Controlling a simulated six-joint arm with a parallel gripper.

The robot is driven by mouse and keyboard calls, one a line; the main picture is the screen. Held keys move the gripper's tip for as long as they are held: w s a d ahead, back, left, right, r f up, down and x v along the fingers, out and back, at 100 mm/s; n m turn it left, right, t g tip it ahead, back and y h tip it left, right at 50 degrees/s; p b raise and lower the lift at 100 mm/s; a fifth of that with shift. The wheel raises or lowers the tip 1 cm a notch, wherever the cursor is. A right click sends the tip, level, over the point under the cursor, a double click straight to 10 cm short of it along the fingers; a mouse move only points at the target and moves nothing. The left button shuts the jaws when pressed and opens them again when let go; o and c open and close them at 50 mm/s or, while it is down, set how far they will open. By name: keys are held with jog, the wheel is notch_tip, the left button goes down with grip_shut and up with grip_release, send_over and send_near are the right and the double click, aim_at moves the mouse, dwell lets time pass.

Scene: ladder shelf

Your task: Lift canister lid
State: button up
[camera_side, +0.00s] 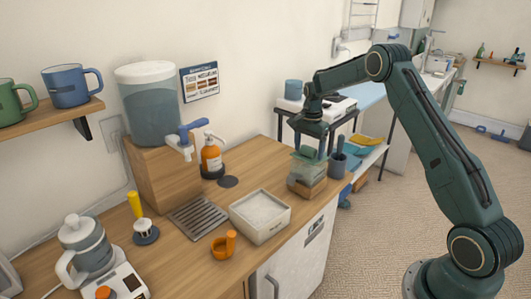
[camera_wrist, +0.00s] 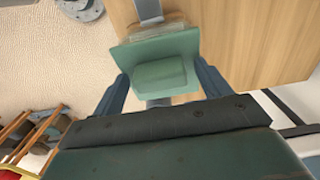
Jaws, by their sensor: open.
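The canister (camera_side: 306,178) is a clear box with brown contents, standing at the right end of the wooden counter. Its green lid (camera_side: 303,155) is on top; the wrist view shows it as a green square (camera_wrist: 130,57) with a raised block handle (camera_wrist: 160,73). My gripper (camera_side: 311,143) is directly above the lid, pointing down. In the wrist view my gripper (camera_wrist: 162,77) is open, with one blue-grey finger at each side of the handle. I cannot tell whether the fingers touch it. The canister is mostly hidden under the lid in the wrist view.
A dark blue-grey cup (camera_side: 337,164) with a utensil stands close to the canister's right. A white tray (camera_side: 260,230) and an orange bowl (camera_side: 223,246) are nearer on the counter. An orange bottle (camera_side: 211,160) stands behind. The counter edge lies just beside the canister.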

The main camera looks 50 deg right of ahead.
jog(key=c, duration=1.4)
